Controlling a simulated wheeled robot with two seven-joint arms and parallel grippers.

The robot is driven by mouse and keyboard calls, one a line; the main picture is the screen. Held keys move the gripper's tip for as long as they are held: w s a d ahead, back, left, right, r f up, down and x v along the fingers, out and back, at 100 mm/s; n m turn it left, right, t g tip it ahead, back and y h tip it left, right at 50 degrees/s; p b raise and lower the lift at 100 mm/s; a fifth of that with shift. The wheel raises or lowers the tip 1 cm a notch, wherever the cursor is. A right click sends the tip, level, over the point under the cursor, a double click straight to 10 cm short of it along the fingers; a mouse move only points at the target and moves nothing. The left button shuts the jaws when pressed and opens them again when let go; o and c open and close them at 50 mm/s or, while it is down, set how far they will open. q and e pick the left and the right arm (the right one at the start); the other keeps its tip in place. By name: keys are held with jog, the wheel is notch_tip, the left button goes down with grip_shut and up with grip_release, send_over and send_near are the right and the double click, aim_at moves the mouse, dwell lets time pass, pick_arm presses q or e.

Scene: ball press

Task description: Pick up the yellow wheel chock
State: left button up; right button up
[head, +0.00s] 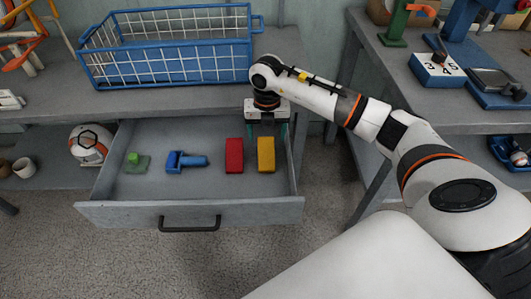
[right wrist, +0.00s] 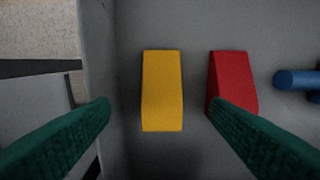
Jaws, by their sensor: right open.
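The yellow wheel chock (head: 266,155) lies in the open drawer, at the right end of a row of objects. In the right wrist view the yellow chock (right wrist: 162,90) is a wedge-like block between the two green fingers. My right gripper (head: 267,128) is above the back right part of the drawer, pointing down, open and empty. In the right wrist view its fingers (right wrist: 160,102) are apart; the right finger overlaps the lower part of the red chock in the picture. My left gripper is not in view.
A red chock (head: 234,155) lies close left of the yellow one. A blue object (head: 186,161) and a green object (head: 137,162) lie further left. The drawer (head: 250,209) has side walls close to the yellow chock. A blue wire basket (head: 168,80) stands on the bench above.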

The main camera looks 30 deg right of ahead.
aim_at(266, 151)
notch_tip(266, 151, down, 8)
jog(key=shift+a+r+b, duration=0.1)
jog(key=shift+r+b, duration=0.15)
jog(key=shift+b, duration=0.3)
jog(key=shift+f, duration=0.4)
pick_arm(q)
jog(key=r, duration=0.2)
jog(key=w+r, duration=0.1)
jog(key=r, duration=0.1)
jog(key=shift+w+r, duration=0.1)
pick_arm(e)
jog(key=shift+r, duration=0.1)
jog(key=c, duration=1.1)
